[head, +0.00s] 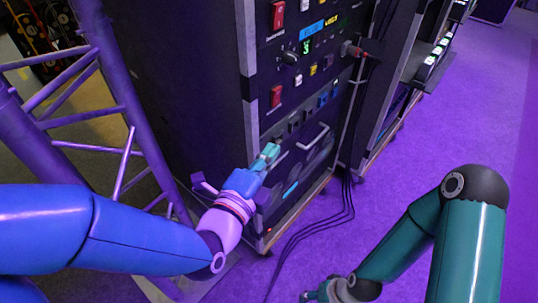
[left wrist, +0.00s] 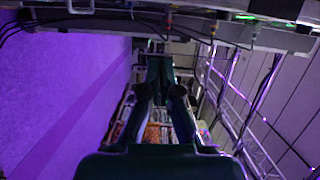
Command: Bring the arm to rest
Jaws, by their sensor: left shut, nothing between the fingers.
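My left arm comes in from the left in blue, and its gripper (head: 267,156) points at the front of the black rack cabinet (head: 195,75). Its teal fingers are together and empty, in front of the lower panel near a grey handle; I cannot tell whether they touch it. In the left wrist view the dark fingers (left wrist: 160,80) show close together with nothing visible between them. My right arm is teal and bent at the right. Its gripper (head: 322,293) is low at the bottom edge, partly cut off, and its fingers are not clear.
The cabinet front carries red switches (head: 277,15), a knob (head: 290,57) and a plugged connector (head: 353,50). Black cables (head: 318,226) run down to the floor. A purple-lit truss (head: 110,100) stands at the left. The purple floor (head: 470,110) at the right is open.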

